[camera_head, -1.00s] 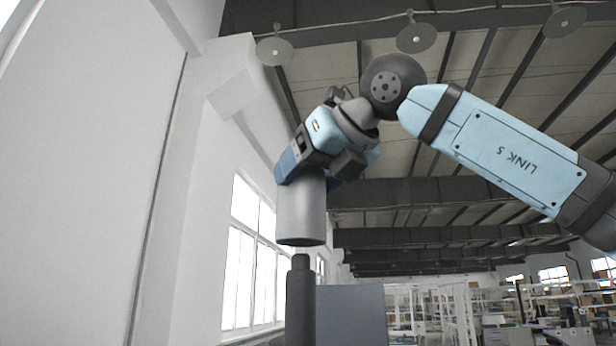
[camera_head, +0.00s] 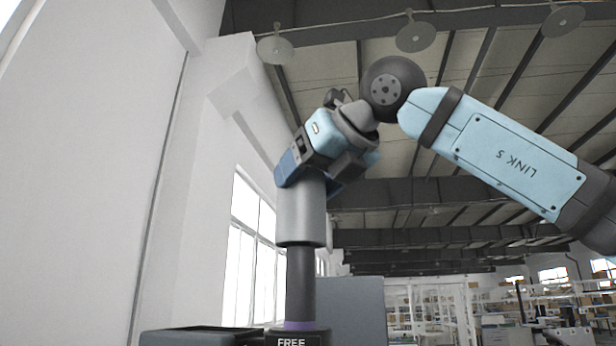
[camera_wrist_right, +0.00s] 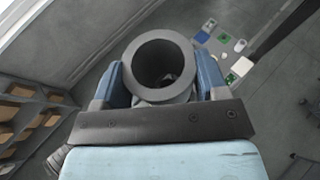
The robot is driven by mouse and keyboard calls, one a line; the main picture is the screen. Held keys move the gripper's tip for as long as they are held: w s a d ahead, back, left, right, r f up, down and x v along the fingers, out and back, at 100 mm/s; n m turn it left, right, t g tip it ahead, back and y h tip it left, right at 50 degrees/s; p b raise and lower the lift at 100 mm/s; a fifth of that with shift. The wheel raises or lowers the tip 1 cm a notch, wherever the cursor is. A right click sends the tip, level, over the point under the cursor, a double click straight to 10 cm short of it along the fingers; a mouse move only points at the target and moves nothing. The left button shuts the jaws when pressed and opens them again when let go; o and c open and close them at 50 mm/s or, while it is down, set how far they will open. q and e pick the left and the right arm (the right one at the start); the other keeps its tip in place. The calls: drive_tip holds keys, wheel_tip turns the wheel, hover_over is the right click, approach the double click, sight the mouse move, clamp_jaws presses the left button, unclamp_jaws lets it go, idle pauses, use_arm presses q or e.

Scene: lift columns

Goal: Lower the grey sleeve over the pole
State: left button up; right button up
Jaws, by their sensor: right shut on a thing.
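The grey sleeve (camera_head: 301,215) hangs upright in my right gripper (camera_head: 312,176), whose fingers are shut on its upper part. Below it stands the dark pole (camera_head: 300,275), in line with the sleeve. The pole's top is hidden at the sleeve's lower rim, and no gap shows between them. In the right wrist view my right gripper (camera_wrist_right: 160,84) has a blue finger on either side of the sleeve (camera_wrist_right: 126,68). I look down its open bore, where a dark shape shows low inside. My left gripper is in neither view.
The pole rises from a dark base (camera_head: 318,331) marked FREE, with a purple ring at its foot. A dark flat-topped unit (camera_head: 200,336) is beside it at left. A grey panel (camera_head: 352,310) stands behind. A white wall (camera_head: 80,180) fills the left side.

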sight(308, 245)
drive_tip(key=shift+f+b, duration=1.15)
drive_tip(key=shift+f, duration=0.3)
drive_tip(key=shift+f+b, duration=0.95)
drive_tip(key=shift+f, duration=0.05)
drive_tip(key=shift+f+b, duration=0.7)
drive_tip(key=shift+f, duration=0.05)
drive_tip(key=shift+f+b, duration=0.9)
drive_tip(key=shift+f, duration=0.1)
drive_tip(key=shift+f+b, duration=0.4)
drive_tip(key=shift+f, duration=0.05)
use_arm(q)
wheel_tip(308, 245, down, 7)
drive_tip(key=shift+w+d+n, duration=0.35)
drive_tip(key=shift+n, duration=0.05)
use_arm(e)
drive_tip(key=shift+f, duration=0.25)
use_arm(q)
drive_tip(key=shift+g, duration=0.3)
use_arm(e)
drive_tip(key=o, duration=1)
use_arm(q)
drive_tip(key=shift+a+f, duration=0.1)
use_arm(e)
drive_tip(key=shift+o, duration=0.4)
